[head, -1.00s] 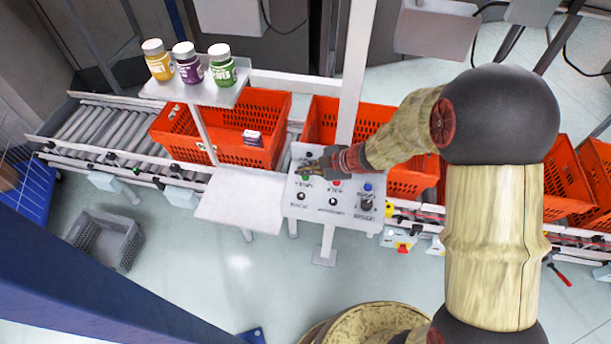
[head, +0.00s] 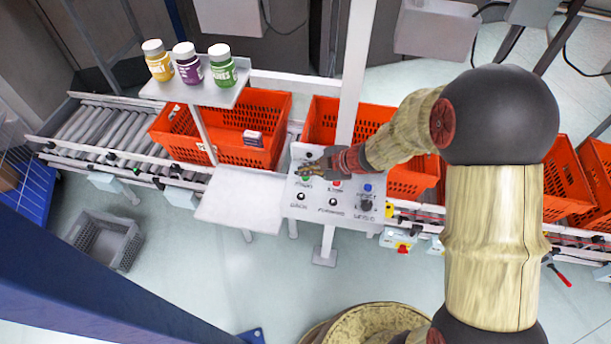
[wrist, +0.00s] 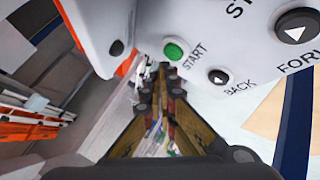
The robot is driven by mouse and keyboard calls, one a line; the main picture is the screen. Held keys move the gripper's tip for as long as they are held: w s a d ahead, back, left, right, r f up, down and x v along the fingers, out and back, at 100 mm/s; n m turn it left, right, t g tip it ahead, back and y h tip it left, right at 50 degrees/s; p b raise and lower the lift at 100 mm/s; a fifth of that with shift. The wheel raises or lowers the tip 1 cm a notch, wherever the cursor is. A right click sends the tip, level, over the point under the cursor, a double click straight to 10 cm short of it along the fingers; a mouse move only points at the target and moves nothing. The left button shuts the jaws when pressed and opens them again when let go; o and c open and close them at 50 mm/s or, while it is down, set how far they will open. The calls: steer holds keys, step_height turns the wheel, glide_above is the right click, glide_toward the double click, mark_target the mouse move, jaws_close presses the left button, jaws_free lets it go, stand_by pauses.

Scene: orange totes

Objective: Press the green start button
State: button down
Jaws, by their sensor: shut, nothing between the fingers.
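The green start button (wrist: 173,52) is on a pale control panel, with the word START printed beside it in the wrist view. In the head view the button (head: 306,178) is a small green spot at the panel's upper left, partly covered by my gripper. My gripper (head: 301,171) is shut and empty, its tips over the upper left of the panel. In the wrist view my gripper (wrist: 160,80) has its fingertips just below the green button in the picture. I cannot tell whether they touch the panel.
The panel also has a red button (head: 337,183), a blue button (head: 367,188) and a black BACK button (wrist: 218,76). A white post (head: 352,90) rises behind the panel. Orange totes (head: 220,150) stand on the roller conveyor (head: 110,130). A bare white shelf (head: 240,195) is left of the panel.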

mark_target(305, 178)
steer(key=shift+f, duration=0.15)
steer(key=shift+f, duration=0.2)
steer(key=shift+f, duration=0.5)
stand_by(0.7)
steer(key=shift+r, duration=0.15)
stand_by(0.3)
steer(key=shift+r+p, duration=0.75)
steer(key=shift+p, duration=0.15)
step_height(305, 178, up, 5)
steer(key=p, duration=0.5)
stand_by(0.6)
